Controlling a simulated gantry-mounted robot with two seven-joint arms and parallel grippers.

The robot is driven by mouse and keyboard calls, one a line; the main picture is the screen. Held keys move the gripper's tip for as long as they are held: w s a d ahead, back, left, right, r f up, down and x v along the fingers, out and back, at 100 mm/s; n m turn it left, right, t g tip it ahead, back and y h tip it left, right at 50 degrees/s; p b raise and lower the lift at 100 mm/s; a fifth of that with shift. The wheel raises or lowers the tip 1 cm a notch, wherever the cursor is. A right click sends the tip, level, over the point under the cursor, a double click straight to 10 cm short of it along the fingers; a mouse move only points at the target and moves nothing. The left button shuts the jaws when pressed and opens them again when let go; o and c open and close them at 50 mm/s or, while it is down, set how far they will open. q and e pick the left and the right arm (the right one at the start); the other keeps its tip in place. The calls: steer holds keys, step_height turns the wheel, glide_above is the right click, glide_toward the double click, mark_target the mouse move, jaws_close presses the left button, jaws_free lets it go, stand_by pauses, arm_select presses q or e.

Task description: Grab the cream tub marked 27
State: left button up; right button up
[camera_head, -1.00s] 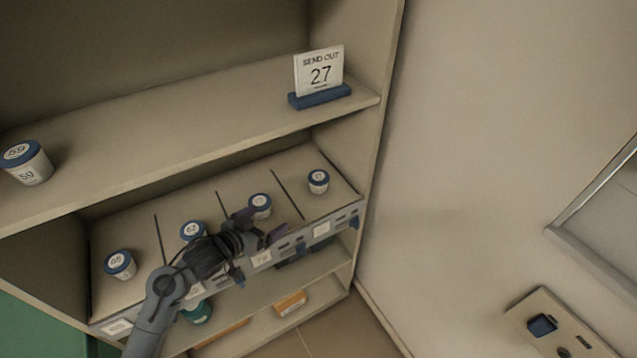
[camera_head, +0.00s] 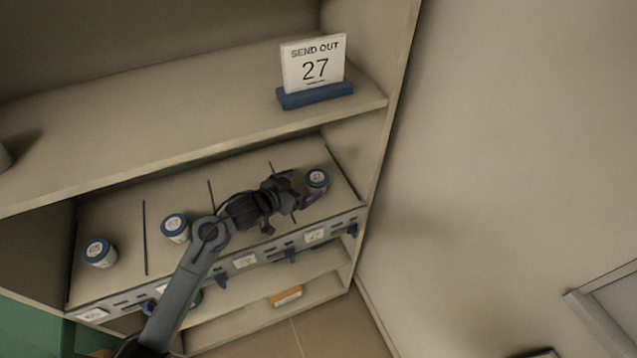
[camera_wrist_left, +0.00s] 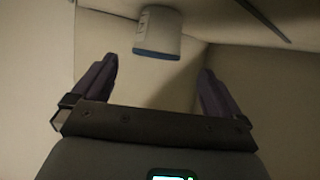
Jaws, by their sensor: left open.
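A cream tub with a blue lid (camera_head: 317,179) stands upright in the rightmost compartment of the divided shelf; its number is too small to read surely. A sign reading "SEND OUT 27" (camera_head: 315,72) stands on the shelf above. My left gripper (camera_head: 298,190) is open and empty, just left of and in front of this tub. In the left wrist view a tub (camera_wrist_left: 157,32) shows lid-down in the picture, ahead of the open left gripper (camera_wrist_left: 156,70) and between the lines of its fingers, apart from them. My right gripper is not in view.
Tubs 65 (camera_head: 98,252) and 62 (camera_head: 174,228) stand in compartments to the left. My left arm covers part of the shelf between. Thin dark dividers (camera_head: 145,238) separate the compartments. The upper shelf (camera_head: 190,130) hangs above; a side wall (camera_head: 345,155) closes the right end.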

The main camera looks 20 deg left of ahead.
mark_target(313, 181)
arm_select(q)
steer(key=shift+w+d+f, duration=0.2)
steer(key=shift+w, duration=0.3)
steer(key=shift+w+d, duration=0.2)
steer(key=shift+w, duration=0.25)
steer(key=x, duration=0.2)
steer(key=b+x, duration=0.1)
steer(key=shift+w+d+f+b, duration=0.15)
steer(key=shift+d+f+b, duration=0.15)
steer(key=shift+f, duration=0.05)
steer(key=shift+w+d+f, duration=0.2)
steer(key=shift+w, duration=0.4)
steer(key=c, duration=1.1)
